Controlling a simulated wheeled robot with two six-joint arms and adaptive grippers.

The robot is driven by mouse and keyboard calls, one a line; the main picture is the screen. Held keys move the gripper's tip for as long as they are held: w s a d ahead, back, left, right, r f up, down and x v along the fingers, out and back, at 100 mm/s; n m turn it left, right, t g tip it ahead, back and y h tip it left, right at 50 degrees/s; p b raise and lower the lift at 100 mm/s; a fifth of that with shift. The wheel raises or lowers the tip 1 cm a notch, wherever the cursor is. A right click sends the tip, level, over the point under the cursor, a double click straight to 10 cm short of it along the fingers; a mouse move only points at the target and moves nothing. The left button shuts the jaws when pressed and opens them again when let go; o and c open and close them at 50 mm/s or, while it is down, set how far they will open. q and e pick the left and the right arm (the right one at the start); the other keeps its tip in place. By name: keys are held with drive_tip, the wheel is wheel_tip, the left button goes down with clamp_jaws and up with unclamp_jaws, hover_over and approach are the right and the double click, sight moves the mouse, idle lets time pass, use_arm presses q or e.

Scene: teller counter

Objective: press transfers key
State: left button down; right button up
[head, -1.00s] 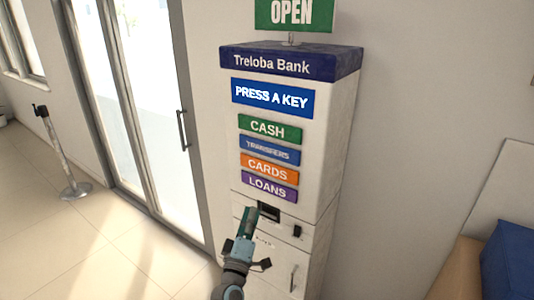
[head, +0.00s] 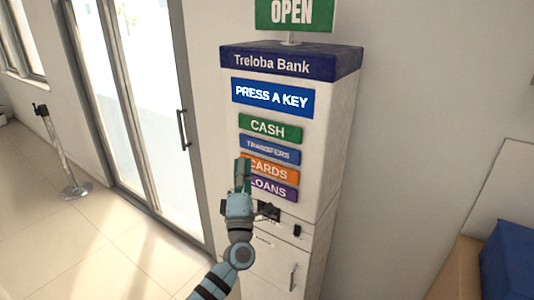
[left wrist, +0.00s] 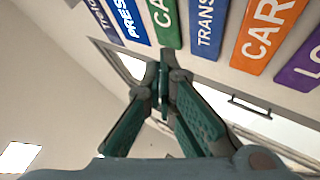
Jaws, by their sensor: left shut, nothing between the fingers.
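The blue TRANSFERS key (head: 268,150) is on the front of the white Treloba Bank kiosk (head: 332,140), between the green CASH key (head: 270,128) and the orange CARDS key (head: 276,171). It also shows in the left wrist view (left wrist: 206,22). My left gripper (head: 242,162) is shut and empty. Its tip is at the left end of the CARDS key in the head view, a little below and left of the TRANSFERS key. In the left wrist view, its green fingers (left wrist: 158,82) meet below the keys. I cannot tell whether it touches the panel. My right gripper is not in view.
The purple LOANS key (head: 282,190) is partly hidden by my gripper. The screen (head: 272,97) reads "PRESS A KEY". A glass door (head: 150,100) stands left of the kiosk, and a blue box (head: 510,262) is at the right.

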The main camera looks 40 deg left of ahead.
use_arm(q)
drive_tip(key=b, duration=0.3)
approach(258, 140)
drive_tip(key=a+r, duration=0.2)
drive_tip(key=shift+w+r+b, duration=0.25)
drive_tip(key=shift+w+b, duration=0.2)
drive_tip(key=shift+w, duration=0.7)
drive_tip(key=shift+w, duration=0.1)
drive_tip(key=shift+w, duration=0.3)
